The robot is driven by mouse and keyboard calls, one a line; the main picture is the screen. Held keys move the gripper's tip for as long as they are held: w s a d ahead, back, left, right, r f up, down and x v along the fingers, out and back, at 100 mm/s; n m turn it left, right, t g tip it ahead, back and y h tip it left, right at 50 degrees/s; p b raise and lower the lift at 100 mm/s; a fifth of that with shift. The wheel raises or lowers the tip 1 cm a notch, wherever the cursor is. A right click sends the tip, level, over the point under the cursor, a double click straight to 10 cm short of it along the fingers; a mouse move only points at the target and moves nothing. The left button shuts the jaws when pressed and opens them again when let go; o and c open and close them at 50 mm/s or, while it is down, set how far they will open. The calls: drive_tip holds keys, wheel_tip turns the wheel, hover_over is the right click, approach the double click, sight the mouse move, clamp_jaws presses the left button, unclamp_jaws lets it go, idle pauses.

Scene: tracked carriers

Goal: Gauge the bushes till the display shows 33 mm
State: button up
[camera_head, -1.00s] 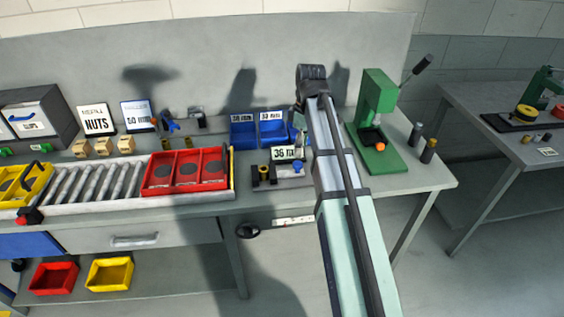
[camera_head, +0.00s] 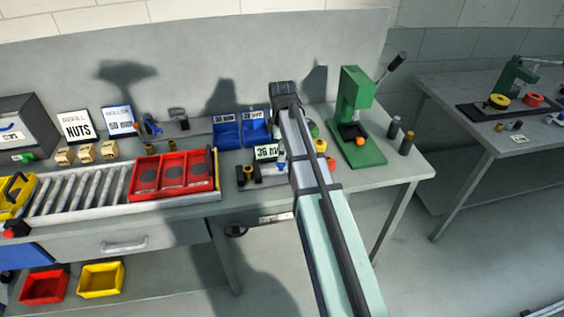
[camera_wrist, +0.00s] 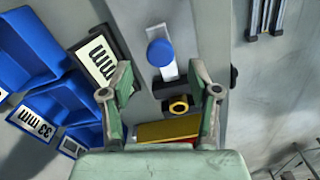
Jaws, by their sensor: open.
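The gauge (camera_wrist: 166,68) is a grey plate with a pale slide and a blue round knob (camera_wrist: 160,53). A yellow ring-shaped bush (camera_wrist: 178,105) sits at its black jaw part; it also shows in the head view (camera_head: 248,173). The display (camera_head: 267,152) appears to read 36 mm; in the wrist view only "mm" shows on it (camera_wrist: 98,59). My gripper (camera_wrist: 159,80) is open and empty, its green fingers either side of the gauge's line, with the knob between and just beyond the tips.
Two blue bins (camera_head: 227,134) with mm labels stand behind the gauge; one label (camera_wrist: 37,123) reads 33 mm. Red trays (camera_head: 146,176) on a roller conveyor lie left. A green press (camera_head: 358,150) stands right, with dark cylinders (camera_head: 407,143) beside it.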

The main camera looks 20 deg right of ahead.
sight(282, 170)
drive_tip(key=shift+f+p, duration=0.65)
drive_tip(key=shift+f, duration=2.65)
clamp_jaws()
